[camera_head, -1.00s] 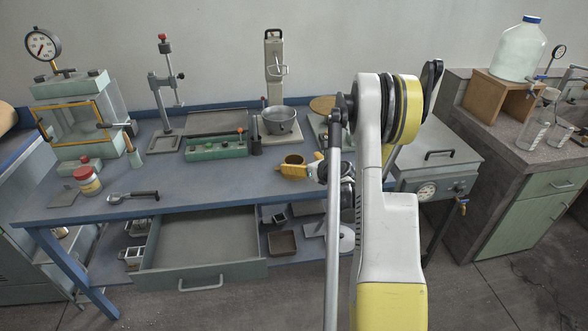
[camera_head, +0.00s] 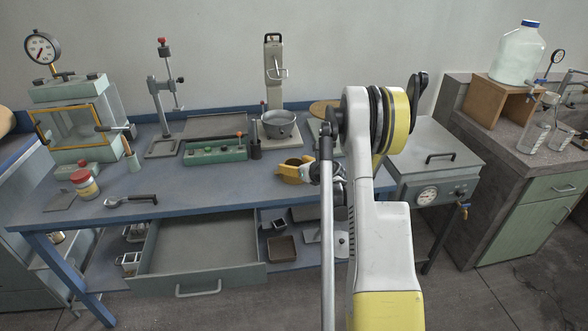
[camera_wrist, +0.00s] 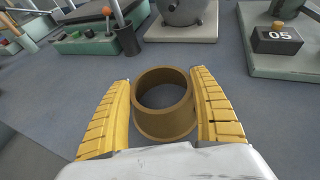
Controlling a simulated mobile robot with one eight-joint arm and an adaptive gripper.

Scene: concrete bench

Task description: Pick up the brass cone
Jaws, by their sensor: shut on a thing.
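The brass cone (camera_wrist: 165,125) is a short hollow ring, open at the top, in the middle of the wrist view. In the head view the brass cone (camera_head: 294,162) shows near the front right of the blue bench, partly hidden by my gripper (camera_head: 296,172). My gripper (camera_wrist: 161,78) is shut on the cone, with one yellow ribbed finger along each side of it. The cone looks upright. I cannot tell whether its base touches the bench top.
A metal bowl (camera_head: 279,125) on a pale stand is behind the cone. A green block (camera_head: 215,151) and a dark cup (camera_wrist: 127,40) stand to its left. A block marked 05 (camera_wrist: 277,40) is at the right. An open drawer (camera_head: 200,258) juts out below the bench (camera_head: 215,183).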

